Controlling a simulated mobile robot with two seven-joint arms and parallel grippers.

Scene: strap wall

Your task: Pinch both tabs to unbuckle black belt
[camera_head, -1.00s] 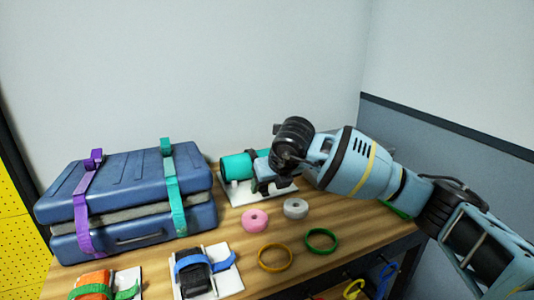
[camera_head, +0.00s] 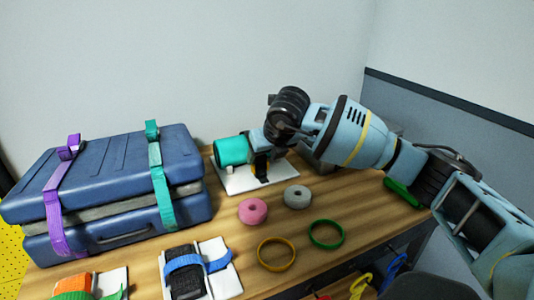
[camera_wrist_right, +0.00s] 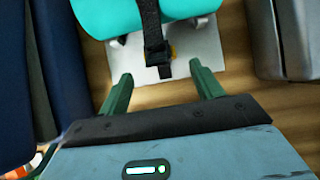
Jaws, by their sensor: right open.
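A black belt (camera_wrist_right: 151,22) runs over a teal cylinder (camera_wrist_right: 105,17) on a white board (camera_wrist_right: 200,45) in the right wrist view. Its black buckle (camera_wrist_right: 157,55) with a small yellow-orange part hangs at the near side of the cylinder. In the head view the teal cylinder (camera_head: 231,151) and the belt's lower end (camera_head: 261,168) show beside my right arm. My right gripper (camera_wrist_right: 160,84) is open, its two green fingers on either side of the belt's line, short of the buckle and apart from it. My left gripper is not in view.
A blue suitcase (camera_head: 110,172) with purple and green straps stands left. Tape rolls, pink (camera_head: 252,211) and grey (camera_head: 297,197), and rings, orange (camera_head: 276,254) and green (camera_head: 326,234), lie in front. A strapped black block (camera_head: 184,272) lies near the front edge.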

